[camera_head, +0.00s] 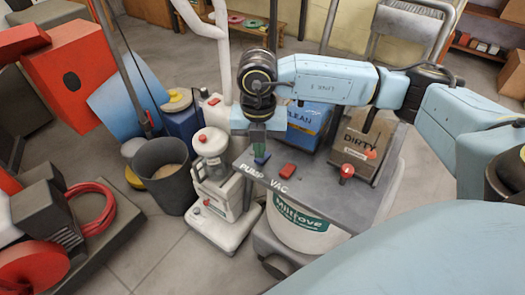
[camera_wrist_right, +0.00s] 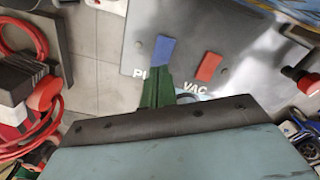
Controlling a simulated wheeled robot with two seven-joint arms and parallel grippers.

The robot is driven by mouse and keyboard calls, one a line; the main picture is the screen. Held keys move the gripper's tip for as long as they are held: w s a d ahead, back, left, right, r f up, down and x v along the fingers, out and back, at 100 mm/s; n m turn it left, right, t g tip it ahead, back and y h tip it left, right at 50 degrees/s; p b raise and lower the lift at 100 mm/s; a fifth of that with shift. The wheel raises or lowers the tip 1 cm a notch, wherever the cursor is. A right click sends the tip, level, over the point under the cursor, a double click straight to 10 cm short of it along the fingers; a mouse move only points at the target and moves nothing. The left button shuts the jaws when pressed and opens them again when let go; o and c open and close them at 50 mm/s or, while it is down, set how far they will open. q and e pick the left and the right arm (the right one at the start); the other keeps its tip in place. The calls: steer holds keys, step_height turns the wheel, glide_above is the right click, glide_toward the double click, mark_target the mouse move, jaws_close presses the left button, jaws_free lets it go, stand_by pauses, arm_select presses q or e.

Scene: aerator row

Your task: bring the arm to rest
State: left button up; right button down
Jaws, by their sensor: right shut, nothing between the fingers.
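My right arm, pale blue, reaches in from the right in the head view. Its right gripper (camera_head: 257,145) points down over the grey panel (camera_head: 318,177) beside the blue PUMP switch (camera_head: 262,157). In the wrist view the green fingers of the right gripper (camera_wrist_right: 158,76) are together, with nothing between them. Their tips overlap the near end of the blue switch (camera_wrist_right: 165,48); I cannot tell whether they touch it. The red VAC switch (camera_head: 288,170) is just to the right, and it also shows in the wrist view (camera_wrist_right: 208,67). My left gripper is out of view.
A blue CLEAN box (camera_head: 307,125) and a brown DIRTY box (camera_head: 360,150) stand at the panel's back, under my arm. A red knob (camera_head: 347,171) is in front of the brown box. A dark bucket (camera_head: 166,180) and a white canister (camera_head: 212,145) stand left. A red hose (camera_head: 100,210) lies far left.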

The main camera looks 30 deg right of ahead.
steer(key=shift+w+r+p, duration=0.1)
steer(key=shift+r+p, duration=0.35)
steer(key=shift+r, duration=0.55)
steer(key=shift+d, duration=0.1)
